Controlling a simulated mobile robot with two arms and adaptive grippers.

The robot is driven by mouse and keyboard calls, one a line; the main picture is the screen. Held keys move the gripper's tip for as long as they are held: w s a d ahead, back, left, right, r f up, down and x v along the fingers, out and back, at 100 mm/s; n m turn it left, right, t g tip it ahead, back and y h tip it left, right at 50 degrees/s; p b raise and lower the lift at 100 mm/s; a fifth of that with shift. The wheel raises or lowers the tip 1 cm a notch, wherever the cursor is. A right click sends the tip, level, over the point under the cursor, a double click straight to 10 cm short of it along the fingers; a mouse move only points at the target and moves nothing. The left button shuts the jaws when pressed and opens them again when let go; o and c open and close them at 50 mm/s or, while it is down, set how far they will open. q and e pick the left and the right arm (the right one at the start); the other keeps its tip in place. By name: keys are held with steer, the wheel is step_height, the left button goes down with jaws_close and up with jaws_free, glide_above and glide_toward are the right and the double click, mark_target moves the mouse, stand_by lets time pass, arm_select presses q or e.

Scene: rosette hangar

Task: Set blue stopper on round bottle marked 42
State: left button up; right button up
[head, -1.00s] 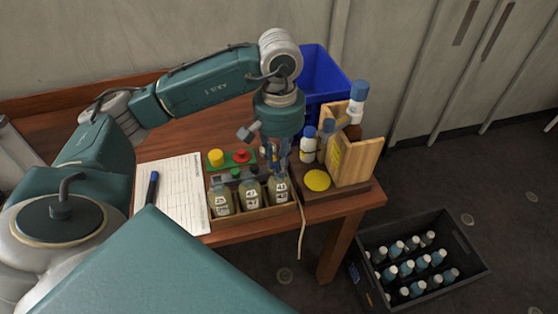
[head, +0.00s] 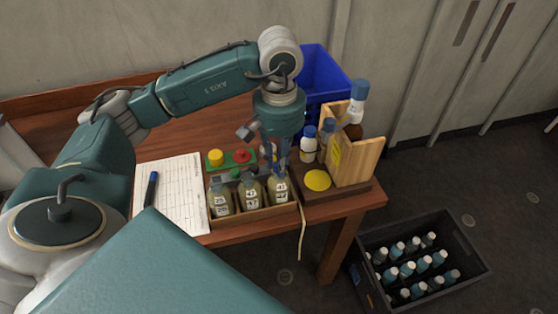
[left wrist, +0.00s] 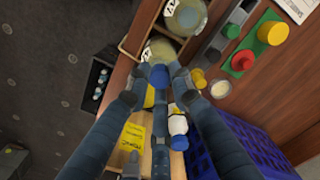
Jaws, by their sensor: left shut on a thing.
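My left gripper (head: 277,172) points down over the rightmost of several round bottles in a wooden rack. It is shut on the blue stopper (left wrist: 159,76), which shows between the fingertips in the left wrist view. This right bottle (head: 278,190) is upright with a white label; the print is too small to read surely. The stopper is at or just above its neck; I cannot tell if they touch. The middle bottle (head: 250,196) and left bottle (head: 220,201) stand beside it. My right gripper is not in view.
Yellow (head: 216,157) and red (head: 242,156) knobs are behind the rack. A wooden stand (head: 362,160) with bottles and a yellow disc (head: 318,180) is close on the right. A blue bin (head: 325,75) is behind. A dark crate (head: 470,247) is on the floor.

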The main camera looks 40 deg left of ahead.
arm_select(q)
steer(key=o, duration=1)
steer(key=shift+o, duration=0.7)
steer(key=o, duration=0.3)
steer(key=shift+r, duration=0.1)
steer(key=shift+r+p, duration=1.95)
steer(key=shift+r, duration=1.75)
